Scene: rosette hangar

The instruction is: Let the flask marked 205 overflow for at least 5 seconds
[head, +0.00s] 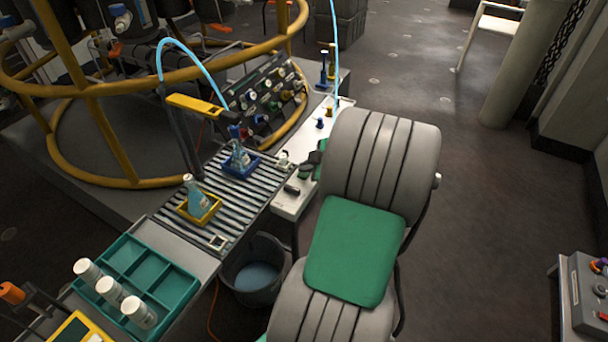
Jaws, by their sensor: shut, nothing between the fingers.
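Two clear flasks with bluish liquid stand on a slatted grate (222,205). One flask (239,157) stands in a blue square tray (256,165), directly under the end of a yellow spout arm (195,104). A light-blue hose (190,48) arches to that arm. The other flask (194,194) stands upright in a yellow square tray (212,211), nearer to me. The markings are too small to read, so I cannot tell which flask is 205. I cannot tell whether liquid is running or spilling.
A teal tray (160,290) holds white bottles at front left. A valve panel (268,98) stands behind. Open floor lies at right.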

